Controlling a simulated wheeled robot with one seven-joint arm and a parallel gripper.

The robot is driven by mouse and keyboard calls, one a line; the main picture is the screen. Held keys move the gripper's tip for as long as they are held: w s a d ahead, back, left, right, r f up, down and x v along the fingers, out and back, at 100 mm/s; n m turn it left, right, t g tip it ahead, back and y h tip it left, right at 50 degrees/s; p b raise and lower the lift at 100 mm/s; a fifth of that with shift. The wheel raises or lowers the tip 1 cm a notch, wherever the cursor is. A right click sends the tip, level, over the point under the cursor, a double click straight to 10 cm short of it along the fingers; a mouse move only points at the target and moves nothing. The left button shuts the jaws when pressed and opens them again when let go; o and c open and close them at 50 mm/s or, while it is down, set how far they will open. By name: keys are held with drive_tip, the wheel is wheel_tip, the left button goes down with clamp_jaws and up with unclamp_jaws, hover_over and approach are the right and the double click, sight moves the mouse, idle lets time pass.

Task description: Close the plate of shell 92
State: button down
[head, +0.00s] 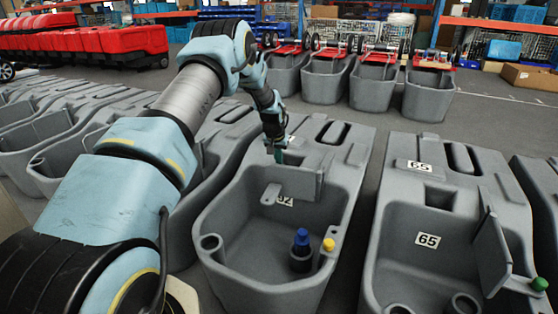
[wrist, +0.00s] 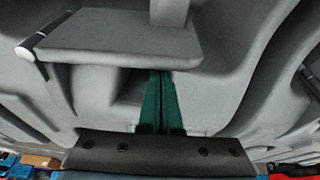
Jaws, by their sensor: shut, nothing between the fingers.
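Shell 92 (head: 340,205) is the grey tank in the middle of the head view. Its plate (head: 292,183) is a flat grey panel standing upright over the basin, raised off it and partly covering the 92 label (head: 287,201). In the wrist view the plate (wrist: 120,40) spans the upper middle, with a dark rod at its left end. My gripper (head: 280,157) is just behind the plate's top edge. Its green fingers (wrist: 160,98) are together and empty, close to the plate's edge in the wrist view. I cannot tell whether they touch it.
A blue-capped part (head: 301,240) and a yellow cap (head: 328,244) are in shell 92's front. Shell 65 (head: 385,215) stands to the right with its own plate (head: 490,250) raised. More grey shells (head: 45,125) stand at left. A narrow floor gap separates shells 92 and 65.

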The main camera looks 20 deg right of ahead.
drive_tip(key=shift+s, duration=0.1)
drive_tip(key=shift+s+a+r+n+y+p, duration=0.15)
drive_tip(key=shift+s+a+n+p, duration=0.15)
drive_tip(key=shift+n, duration=0.3)
drive_tip(key=shift+s+a+n+y+p, duration=0.15)
drive_tip(key=shift+s+n, duration=0.2)
drive_tip(key=shift+n, duration=0.25)
drive_tip(key=s+d+n+y+p, duration=0.1)
drive_tip(key=s+n+y+p, duration=0.2)
drive_tip(key=s+n, duration=0.9)
drive_tip(key=shift+s+d+n+y+p, duration=0.3)
drive_tip(key=shift+s+p, duration=1.6)
drive_tip(key=shift+s, duration=1.9)
drive_tip(key=shift+a, duration=0.1)
